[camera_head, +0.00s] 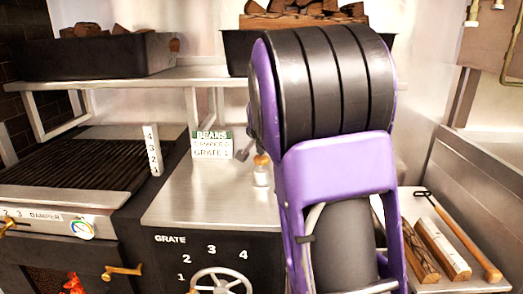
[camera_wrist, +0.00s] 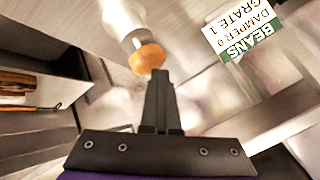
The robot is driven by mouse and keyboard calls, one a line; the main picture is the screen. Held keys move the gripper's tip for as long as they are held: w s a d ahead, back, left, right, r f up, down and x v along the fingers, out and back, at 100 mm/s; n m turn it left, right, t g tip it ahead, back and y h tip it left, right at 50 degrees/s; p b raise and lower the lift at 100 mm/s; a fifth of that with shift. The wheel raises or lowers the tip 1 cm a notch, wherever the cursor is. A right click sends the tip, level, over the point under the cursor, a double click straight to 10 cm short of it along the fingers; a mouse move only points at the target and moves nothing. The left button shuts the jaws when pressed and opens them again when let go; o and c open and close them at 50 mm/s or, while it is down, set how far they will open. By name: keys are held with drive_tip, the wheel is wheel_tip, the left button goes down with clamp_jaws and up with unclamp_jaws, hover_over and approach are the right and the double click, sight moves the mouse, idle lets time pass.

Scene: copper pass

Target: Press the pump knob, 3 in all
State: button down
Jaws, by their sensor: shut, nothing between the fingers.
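The pump knob (camera_wrist: 147,58) is a round orange-brown wooden knob on top of a pale bottle (camera_wrist: 123,20) in the wrist view. In the head view the knob (camera_head: 262,160) tops the small clear bottle (camera_head: 262,176) on the steel counter, just left of my purple arm. My gripper (camera_wrist: 160,76) is shut and empty, its dark fingertips right beside the knob's lower edge in the wrist view. I cannot tell whether they touch it. In the head view the dark fingers (camera_head: 243,153) show just left of the knob, partly behind my arm.
A sign (camera_head: 212,145) reading BEANS, DAMPER 0, GRATE 1 stands at the back of the counter. The grill (camera_head: 75,165) with a numbered post (camera_head: 153,150) is at left. A grate wheel (camera_head: 221,282) is on the front. Logs (camera_head: 440,250) and a poker (camera_head: 465,240) lie at right.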

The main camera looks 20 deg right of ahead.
sight(260, 158)
drive_tip(key=shift+f, duration=0.45)
drive_tip(key=shift+r, duration=0.1)
drive_tip(key=shift+r+p, duration=1.45)
drive_tip(key=shift+r, duration=0.6)
drive_tip(key=shift+r, duration=0.1)
wheel_tip(260, 158, up, 5)
drive_tip(key=p, duration=0.3)
drive_tip(key=shift+p, duration=0.3)
idle(1.5)
